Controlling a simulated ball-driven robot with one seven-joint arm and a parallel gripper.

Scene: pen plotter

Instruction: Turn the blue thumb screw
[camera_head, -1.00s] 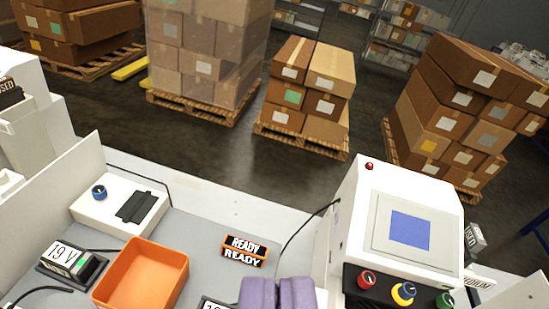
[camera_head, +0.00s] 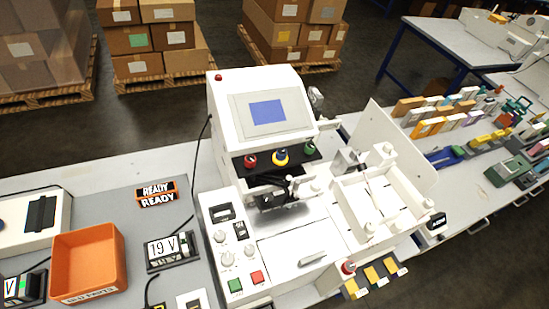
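The white machine (camera_head: 262,105) with a blue screen stands in the middle of the bench. On its black front strip sit a red knob (camera_head: 250,160), a knob with a yellow ring and a dark blue middle (camera_head: 281,156), and a green knob (camera_head: 309,147). Below the strip is a dark carriage (camera_head: 272,199); its small parts are too fine to tell apart. A sliver of another blue knob (camera_head: 2,224) shows at the left edge, on a white box. I cannot tell for sure which blue part is the thumb screw. My gripper is out of view.
An orange bin (camera_head: 88,262), a 19 V display (camera_head: 170,250) and a READY sign (camera_head: 157,192) stand left of the machine. A white-walled tray (camera_head: 385,200) is at its right. A control panel (camera_head: 228,240) with knobs and buttons is in front. Boxes on pallets stand behind.

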